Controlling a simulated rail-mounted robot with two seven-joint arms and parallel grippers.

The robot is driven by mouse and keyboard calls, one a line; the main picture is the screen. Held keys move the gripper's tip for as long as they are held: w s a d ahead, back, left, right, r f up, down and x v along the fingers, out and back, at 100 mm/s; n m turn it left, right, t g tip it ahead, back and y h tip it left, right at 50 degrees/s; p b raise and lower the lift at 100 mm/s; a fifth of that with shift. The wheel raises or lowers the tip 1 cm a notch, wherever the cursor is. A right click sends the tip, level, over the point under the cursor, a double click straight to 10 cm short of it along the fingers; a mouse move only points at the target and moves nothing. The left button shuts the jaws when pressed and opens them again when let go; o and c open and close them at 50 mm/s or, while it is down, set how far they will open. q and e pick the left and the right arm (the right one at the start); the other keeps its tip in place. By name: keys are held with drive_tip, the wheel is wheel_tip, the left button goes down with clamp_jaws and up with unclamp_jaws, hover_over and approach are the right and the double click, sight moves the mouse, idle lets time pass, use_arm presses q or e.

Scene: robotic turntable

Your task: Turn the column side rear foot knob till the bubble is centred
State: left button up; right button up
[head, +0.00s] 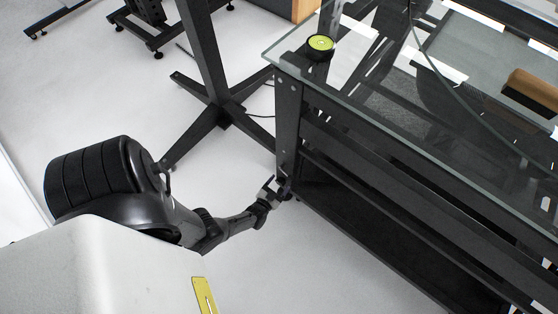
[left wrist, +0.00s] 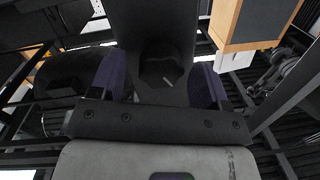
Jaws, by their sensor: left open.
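The bubble is too small to read. The dark table leg (head: 288,125) runs down below that corner to the floor. My left gripper (head: 277,188) is at the foot of this leg and hides most of the foot knob. In the left wrist view my left gripper (left wrist: 158,84) is open, with one purple pad on each side. A dark rounded knob (left wrist: 160,70) with a pale mark shows between the pads, with gaps on both sides. My right gripper is not in view.
The glass tabletop (head: 285,55) with its dark frame and lower shelf fills the right side. A dark column stand (head: 216,110) with splayed feet stands behind the gripper. A wooden box (left wrist: 240,25) shows in the left wrist view.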

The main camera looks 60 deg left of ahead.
use_arm(q)
drive_tip(key=p+v, duration=0.2)
drive_tip(key=v, duration=1.1)
drive_tip(key=shift+s+p, duration=0.2)
drive_tip(key=shift+p, duration=0.2)
drive_tip(key=shift+d, duration=0.1)
